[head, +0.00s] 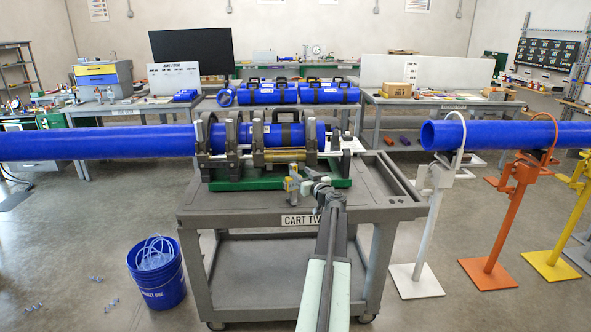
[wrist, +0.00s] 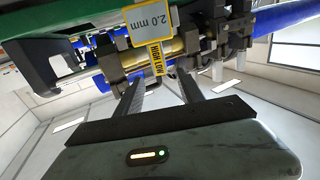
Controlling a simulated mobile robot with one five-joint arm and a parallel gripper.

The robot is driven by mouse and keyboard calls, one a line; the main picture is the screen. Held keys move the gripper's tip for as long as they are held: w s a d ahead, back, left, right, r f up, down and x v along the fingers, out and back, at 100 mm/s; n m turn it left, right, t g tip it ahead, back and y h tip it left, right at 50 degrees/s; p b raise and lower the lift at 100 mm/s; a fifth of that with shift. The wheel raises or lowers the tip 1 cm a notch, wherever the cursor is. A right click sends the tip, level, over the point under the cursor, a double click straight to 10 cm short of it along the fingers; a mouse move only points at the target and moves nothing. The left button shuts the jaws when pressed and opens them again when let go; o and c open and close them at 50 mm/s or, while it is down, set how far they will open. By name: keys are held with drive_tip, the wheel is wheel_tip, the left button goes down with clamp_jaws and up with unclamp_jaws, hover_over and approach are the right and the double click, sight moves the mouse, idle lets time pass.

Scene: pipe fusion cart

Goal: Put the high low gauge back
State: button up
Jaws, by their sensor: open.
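The high low gauge (wrist: 158,58) shows in the wrist view, with a yellow HIGH LOW label and a grey plate reading 2.0 mm. It lies just beyond and between the tips of my gripper (wrist: 158,80), whose two dark fingers stand apart. In the head view my gripper (head: 316,189) is over the front of the cart. A small grey and yellowish piece just left of it looks like the gauge (head: 293,185). I cannot tell whether the gauge touches a finger or what supports it.
The grey cart (head: 375,205) carries a pipe fusion machine on a green base (head: 235,184), close behind my gripper. A blue pipe (head: 90,144) runs through its clamps. Pipe stands (head: 421,280) stand at right, a blue bucket (head: 160,285) at left. The cart's right top is clear.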

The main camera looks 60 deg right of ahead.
drive_tip(key=v, duration=0.5)
drive_tip(key=w+a+f+n+g+y, duration=0.1)
drive_tip(key=w+a+f+n+y, duration=0.2)
drive_tip(key=w+a, duration=0.6)
drive_tip(key=w+a+f+n+g+y, duration=0.1)
drive_tip(key=w+a+f+y, duration=0.4)
drive_tip(key=a, duration=0.9)
drive_tip(key=w+a+f+n+y, duration=0.1)
drive_tip(key=w+a+f+y, duration=0.15)
drive_tip(key=w+a, duration=0.7)
drive_tip(key=a+f+n+g+y, duration=0.1)
drive_tip(key=a+f+g+y, duration=0.15)
drive_tip(key=a, duration=0.75)
drive_tip(key=a+f+n+g+y, duration=0.1)
drive_tip(key=a+f+g, duration=0.25)
drive_tip(key=a, duration=0.55)
drive_tip(key=s+a+f+g+h, duration=0.1)
drive_tip(key=s+a+f+g, duration=0.1)
drive_tip(key=s+a, duration=0.2)
drive_tip(key=s+a+f+g+h, duration=0.2)
drive_tip(key=s+a+f, duration=0.1)
drive_tip(key=a, duration=0.8)
drive_tip(key=s+a+f+g+h, duration=0.1)
drive_tip(key=s+a+f+g, duration=0.1)
drive_tip(key=s+a, duration=0.4)
drive_tip(key=shift+a+f+m+g, duration=0.15)
drive_tip(key=shift+a+m+g, duration=0.15)
drive_tip(key=shift+a+g, duration=0.35)
